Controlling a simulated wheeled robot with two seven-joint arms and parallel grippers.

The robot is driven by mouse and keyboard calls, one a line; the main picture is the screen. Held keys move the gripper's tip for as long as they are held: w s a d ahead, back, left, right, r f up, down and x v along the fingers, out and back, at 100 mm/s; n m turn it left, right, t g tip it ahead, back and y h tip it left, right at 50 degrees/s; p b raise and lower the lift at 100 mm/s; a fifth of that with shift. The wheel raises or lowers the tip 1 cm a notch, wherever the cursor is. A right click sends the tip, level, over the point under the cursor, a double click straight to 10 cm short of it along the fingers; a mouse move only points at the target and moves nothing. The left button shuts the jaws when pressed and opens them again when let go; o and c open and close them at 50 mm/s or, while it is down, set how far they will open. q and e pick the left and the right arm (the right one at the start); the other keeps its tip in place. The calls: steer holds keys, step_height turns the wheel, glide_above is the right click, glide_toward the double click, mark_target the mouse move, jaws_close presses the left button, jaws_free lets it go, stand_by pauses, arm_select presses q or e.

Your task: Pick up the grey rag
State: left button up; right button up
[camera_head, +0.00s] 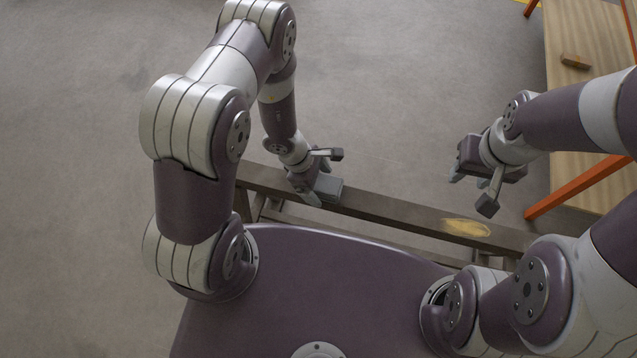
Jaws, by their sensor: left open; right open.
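The grey rag (330,187) looks like a small flat folded piece lying on top of a narrow wooden beam (385,208). My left gripper (313,192) is open and points down at the rag's left part, partly covering it. I cannot tell whether its fingers touch the rag. My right gripper (466,178) is open and empty, apart from the beam, over the floor beyond it.
A yellowish patch (466,228) lies on the beam's right part. A wooden table (575,95) with orange legs (578,188) stands at the right, with a small brown block (575,62) on it. The concrete floor (390,80) beyond the beam is clear.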

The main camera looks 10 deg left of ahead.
mark_target(325, 183)
arm_select(q)
steer(key=shift+f, duration=0.2)
stand_by(0.3)
steer(key=c, duration=1.1)
steer(key=shift+o, duration=0.2)
steer(key=shift+r, duration=0.1)
steer(key=shift+r+p, duration=0.35)
steer(key=shift+r, duration=0.15)
step_height(325, 183, up, 4)
steer(key=shift+f, duration=0.2)
steer(key=s+d+r, duration=0.2)
steer(key=s+r, duration=0.1)
steer(key=s, duration=0.2)
steer(key=s+d+r+b, duration=0.1)
steer(key=s+d+r, duration=0.2)
steer(key=s, duration=0.2)
steer(key=shift+s+r, duration=0.3)
steer(key=shift+r, duration=0.1)
